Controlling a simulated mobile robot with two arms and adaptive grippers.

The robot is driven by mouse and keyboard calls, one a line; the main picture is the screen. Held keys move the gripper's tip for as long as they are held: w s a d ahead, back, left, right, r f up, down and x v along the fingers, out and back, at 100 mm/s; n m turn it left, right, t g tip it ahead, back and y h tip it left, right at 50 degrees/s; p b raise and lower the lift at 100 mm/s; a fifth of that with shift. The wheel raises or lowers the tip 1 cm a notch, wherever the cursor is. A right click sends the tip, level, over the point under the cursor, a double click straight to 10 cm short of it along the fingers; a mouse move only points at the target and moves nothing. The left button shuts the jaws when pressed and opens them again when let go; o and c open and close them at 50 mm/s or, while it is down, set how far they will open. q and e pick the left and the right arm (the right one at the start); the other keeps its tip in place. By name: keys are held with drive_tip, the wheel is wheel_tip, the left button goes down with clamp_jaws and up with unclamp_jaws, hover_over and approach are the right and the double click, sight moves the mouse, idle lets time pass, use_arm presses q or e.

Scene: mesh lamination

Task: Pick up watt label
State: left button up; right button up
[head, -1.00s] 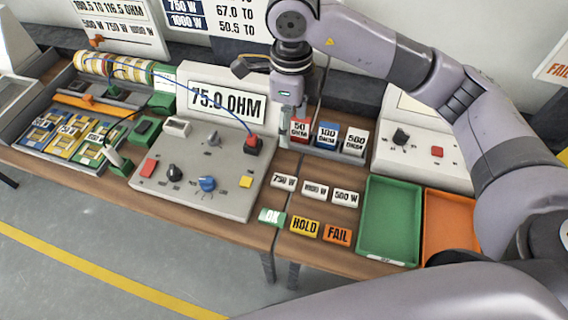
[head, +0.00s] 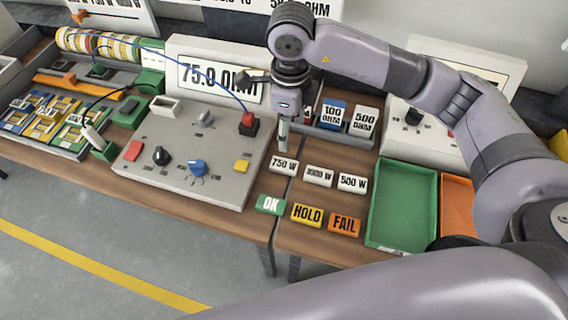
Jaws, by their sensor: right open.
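Three small white watt labels stand in a row on the wooden bench: 750 W (head: 284,165), one that appears to read 1000 W (head: 318,176), and 500 W (head: 352,184). My right gripper (head: 283,145) points down with its fingertips just behind and above the 750 W label. It is open, and nothing shows between its fingers. Whether it touches the label cannot be told. My left gripper is not in view.
In front are OK (head: 270,204), HOLD (head: 307,215) and FAIL (head: 344,225) blocks. Behind is a rack of ohm labels (head: 333,115), partly hidden by my arm. A meter console (head: 220,148) stands left; a green tray (head: 402,208) and orange tray (head: 457,195) stand right.

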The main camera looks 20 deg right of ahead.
drive_tip(key=p, duration=0.2)
hover_over(284, 164)
drive_tip(key=f, duration=0.5)
drive_tip(key=d+f, duration=0.1)
drive_tip(key=f, duration=0.2)
drive_tip(key=shift+s+f, duration=0.1)
drive_tip(key=shift+s, duration=0.05)
drive_tip(key=shift+a+f, duration=0.15)
drive_tip(key=shift+f, duration=0.05)
drive_tip(key=f, duration=0.1)
drive_tip(key=f+p, duration=0.1)
drive_tip(key=f, duration=0.1)
drive_tip(key=f+p, duration=0.1)
drive_tip(key=shift+a+f, duration=0.15)
drive_tip(key=shift+a, duration=0.25)
drive_tip(key=shift+f, duration=0.3)
drive_tip(key=shift+c, duration=0.4)
drive_tip(key=c, duration=1.1)
